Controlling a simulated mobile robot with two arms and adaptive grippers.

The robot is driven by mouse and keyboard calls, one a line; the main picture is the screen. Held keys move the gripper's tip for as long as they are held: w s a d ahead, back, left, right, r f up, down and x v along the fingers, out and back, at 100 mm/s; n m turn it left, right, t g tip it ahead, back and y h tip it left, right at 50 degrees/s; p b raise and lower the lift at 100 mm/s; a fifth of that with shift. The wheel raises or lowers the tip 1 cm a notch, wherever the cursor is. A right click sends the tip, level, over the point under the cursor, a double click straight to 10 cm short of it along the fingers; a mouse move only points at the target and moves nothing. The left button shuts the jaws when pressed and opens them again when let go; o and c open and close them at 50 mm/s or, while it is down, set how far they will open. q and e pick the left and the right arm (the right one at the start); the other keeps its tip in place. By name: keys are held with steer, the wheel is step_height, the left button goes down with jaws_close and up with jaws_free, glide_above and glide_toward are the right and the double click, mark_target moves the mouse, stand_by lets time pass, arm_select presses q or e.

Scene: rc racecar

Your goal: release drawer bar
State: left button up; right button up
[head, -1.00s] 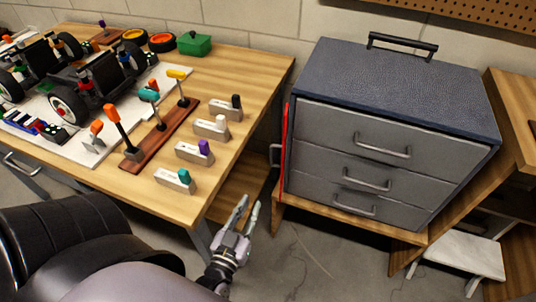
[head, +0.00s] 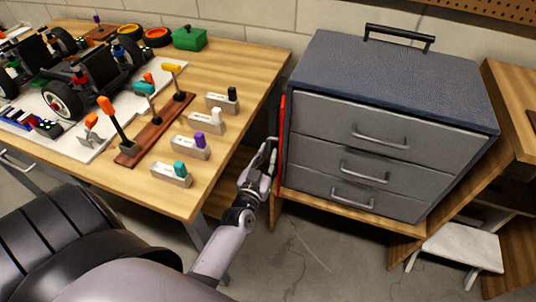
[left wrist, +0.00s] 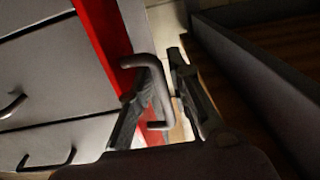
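The drawer bar (head: 281,145) is a thin red upright strip on the left side of the grey toolbox (head: 390,80). In the left wrist view the red bar (left wrist: 103,30) carries a dark bracket-shaped handle (left wrist: 157,75). My left gripper (head: 268,148) is beside the bar, in the gap between table and toolbox. In the left wrist view its fingers (left wrist: 165,75) are apart, with part of the handle between them. The handle is close to the left finger; I cannot tell whether they touch. The toolbox's drawers are shut. My right gripper is not in view.
The wooden table (head: 255,75) on the left holds a car chassis (head: 85,75), a tool rack (head: 155,130) and several labelled blocks. Its right edge is close to my left arm. A white stool (head: 462,245) stands at the lower right.

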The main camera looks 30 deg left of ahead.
arm_select(q)
steer(key=shift+w+a, duration=0.1)
steer(key=shift+w, duration=0.2)
steer(key=shift+c, duration=0.4)
jaws_close()
